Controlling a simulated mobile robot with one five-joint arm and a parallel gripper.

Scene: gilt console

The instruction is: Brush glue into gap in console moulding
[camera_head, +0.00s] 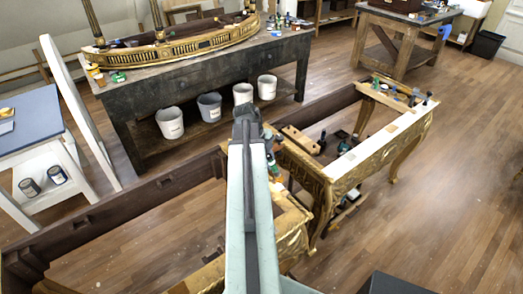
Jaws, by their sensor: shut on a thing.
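The gilt console (318,178) stands on the floor in the middle, with a dark wooden frame and carved gold moulding along its front. My pale arm reaches up the middle of the picture and covers part of the console. My dark gripper (247,115) is at its far end, above the console's frame, seen from behind. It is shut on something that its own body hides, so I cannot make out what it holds. I cannot pick out a glue brush, a glue pot or the gap in the moulding.
Clamps and small tools (395,92) lie on the console's far right end. A dark workbench (190,80) behind bears a gilt piece (195,45), with several white buckets (170,123) below. A white cart (35,165) stands left.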

